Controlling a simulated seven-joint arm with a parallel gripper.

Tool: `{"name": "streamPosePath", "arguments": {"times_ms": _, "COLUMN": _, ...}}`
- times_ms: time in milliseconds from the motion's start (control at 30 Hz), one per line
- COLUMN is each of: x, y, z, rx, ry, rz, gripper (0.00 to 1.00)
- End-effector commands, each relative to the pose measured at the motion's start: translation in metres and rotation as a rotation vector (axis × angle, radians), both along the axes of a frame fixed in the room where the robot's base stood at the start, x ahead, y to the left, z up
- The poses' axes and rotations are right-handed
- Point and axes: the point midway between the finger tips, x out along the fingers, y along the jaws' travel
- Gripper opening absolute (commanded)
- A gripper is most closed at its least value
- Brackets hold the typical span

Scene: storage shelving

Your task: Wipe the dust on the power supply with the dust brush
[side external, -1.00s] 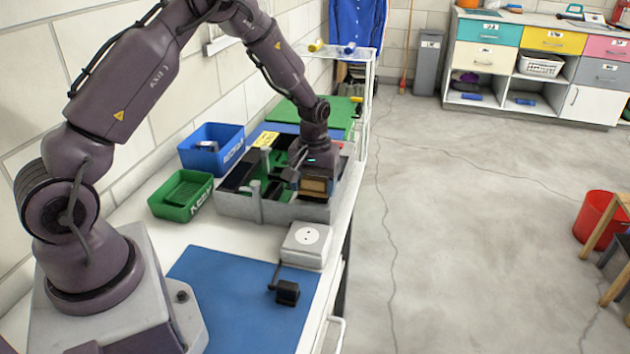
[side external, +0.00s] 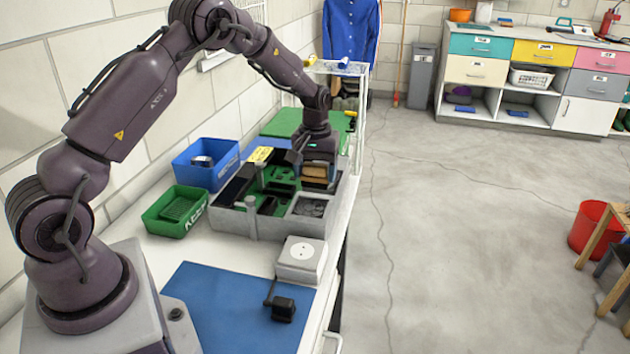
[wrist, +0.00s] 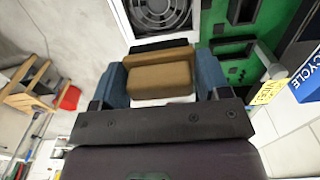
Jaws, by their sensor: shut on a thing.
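My gripper (side external: 317,168) is shut on the dust brush (side external: 315,172), a tan block that sits between the blue finger pads in the wrist view (wrist: 160,76). Its dark far edge (wrist: 158,45) points toward the power supply. The power supply (side external: 312,207) is a grey-framed unit with a dark, speckled top at the near right of the grey case. The wrist view shows its round fan grille (wrist: 160,12) at the top edge, just ahead of the brush. The brush is at the far side of the power supply; I cannot tell whether they touch.
The open grey case (side external: 236,222) holds a green circuit board (side external: 277,172). A blue bin (side external: 206,165) and green bin (side external: 174,212) stand to its left. A white socket box (side external: 301,259) and a black plug (side external: 283,308) by the blue mat (side external: 225,305) are nearer.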

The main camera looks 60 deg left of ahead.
Motion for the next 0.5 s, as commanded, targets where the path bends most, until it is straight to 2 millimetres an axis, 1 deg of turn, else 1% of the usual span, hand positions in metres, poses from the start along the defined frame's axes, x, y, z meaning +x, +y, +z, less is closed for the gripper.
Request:
{"name": "streamPosePath", "arguments": {"times_ms": 300, "x": 0.001, "y": 0.000, "z": 0.030, "rx": 0.001, "ry": -0.003, "rz": 0.000, "gripper": 0.51}}
{"name": "streamPosePath", "arguments": {"times_ms": 500, "x": 0.000, "y": 0.000, "z": 0.044, "rx": 0.001, "ry": -0.002, "rz": 0.000, "gripper": 0.51}}
